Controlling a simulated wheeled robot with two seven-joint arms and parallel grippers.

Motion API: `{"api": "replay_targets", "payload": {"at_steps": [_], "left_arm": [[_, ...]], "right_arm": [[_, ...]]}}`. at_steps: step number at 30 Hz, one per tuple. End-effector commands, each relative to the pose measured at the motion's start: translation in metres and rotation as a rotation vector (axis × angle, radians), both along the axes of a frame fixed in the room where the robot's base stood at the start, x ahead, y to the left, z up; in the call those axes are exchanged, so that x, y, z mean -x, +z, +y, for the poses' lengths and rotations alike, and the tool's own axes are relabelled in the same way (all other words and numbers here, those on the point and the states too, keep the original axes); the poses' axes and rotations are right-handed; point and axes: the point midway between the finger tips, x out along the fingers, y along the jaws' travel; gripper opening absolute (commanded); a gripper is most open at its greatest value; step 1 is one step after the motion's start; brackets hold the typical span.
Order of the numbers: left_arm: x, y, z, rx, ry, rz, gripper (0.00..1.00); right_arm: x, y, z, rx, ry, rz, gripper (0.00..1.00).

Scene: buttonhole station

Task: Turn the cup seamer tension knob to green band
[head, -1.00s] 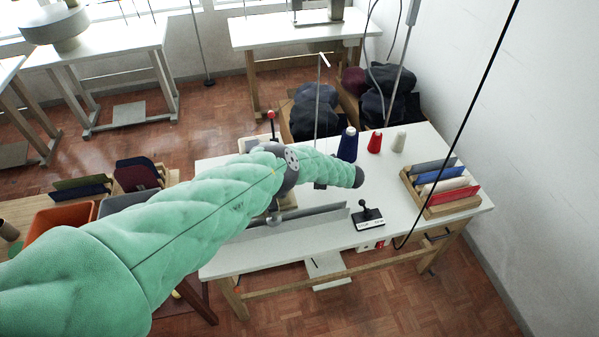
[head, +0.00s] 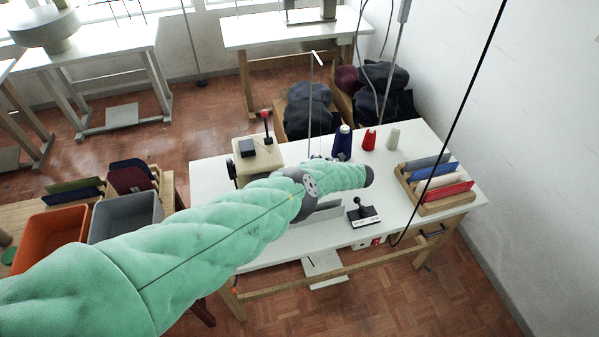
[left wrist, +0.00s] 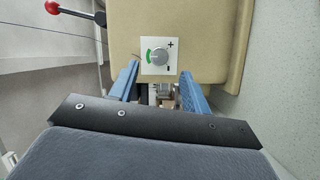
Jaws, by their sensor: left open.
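In the left wrist view, the grey round tension knob (left wrist: 159,54) sits on a white square plate (left wrist: 146,69) with plus and minus marks. A green band (left wrist: 150,52) curves along the knob's left side. The knob's pointer is too small to make out. The plate is on the cream seamer (left wrist: 205,55), which also shows in the head view (head: 268,160). My left gripper (left wrist: 159,75) is open, its two blue fingers spread just below the knob, with nothing between the tips. In the head view my left arm hides its gripper. My right gripper is not in view.
On the white table (head: 272,247) are blue (head: 343,142), red (head: 369,140) and pale (head: 393,137) cones, a small black lever box (head: 363,214) and a wooden rack (head: 440,204). Orange (head: 48,240) and grey (head: 128,215) bins stand left.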

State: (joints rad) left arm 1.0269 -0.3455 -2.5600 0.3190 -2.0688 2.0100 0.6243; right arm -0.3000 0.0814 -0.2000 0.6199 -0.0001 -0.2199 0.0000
Motion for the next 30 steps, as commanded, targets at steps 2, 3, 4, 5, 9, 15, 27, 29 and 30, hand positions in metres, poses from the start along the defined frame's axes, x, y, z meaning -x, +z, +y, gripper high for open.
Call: {"api": "replay_targets", "payload": {"at_steps": [2, 3, 4, 5, 9, 15, 27, 29, 30], "left_arm": [[0.001, -0.002, -0.01, 0.001, 0.0, -0.003, 0.48], [0.001, -0.002, -0.013, 0.001, 0.0, -0.002, 0.48], [0.001, -0.002, -0.015, 0.001, 0.001, -0.001, 0.48], [0.001, -0.002, -0.017, 0.0, 0.001, -0.001, 0.48], [0.002, 0.0, -0.024, 0.0, 0.001, -0.001, 0.48], [0.002, 0.001, -0.025, -0.001, 0.001, 0.0, 0.48], [0.002, 0.0, -0.025, 0.003, 0.003, 0.002, 0.48], [0.002, -0.004, -0.024, 0.023, 0.009, 0.012, 0.48], [0.002, -0.008, -0.024, 0.045, 0.017, 0.023, 0.48]], "right_arm": [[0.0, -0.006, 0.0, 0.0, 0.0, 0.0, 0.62], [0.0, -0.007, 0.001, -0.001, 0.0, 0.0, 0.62], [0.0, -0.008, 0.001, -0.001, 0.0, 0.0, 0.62], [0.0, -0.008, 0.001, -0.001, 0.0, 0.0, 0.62], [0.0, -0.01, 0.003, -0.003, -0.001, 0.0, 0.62], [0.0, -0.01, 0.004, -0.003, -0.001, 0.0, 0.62], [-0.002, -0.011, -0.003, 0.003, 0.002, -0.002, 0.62], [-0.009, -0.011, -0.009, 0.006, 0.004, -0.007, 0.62], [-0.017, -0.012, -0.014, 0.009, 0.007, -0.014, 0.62]]}}
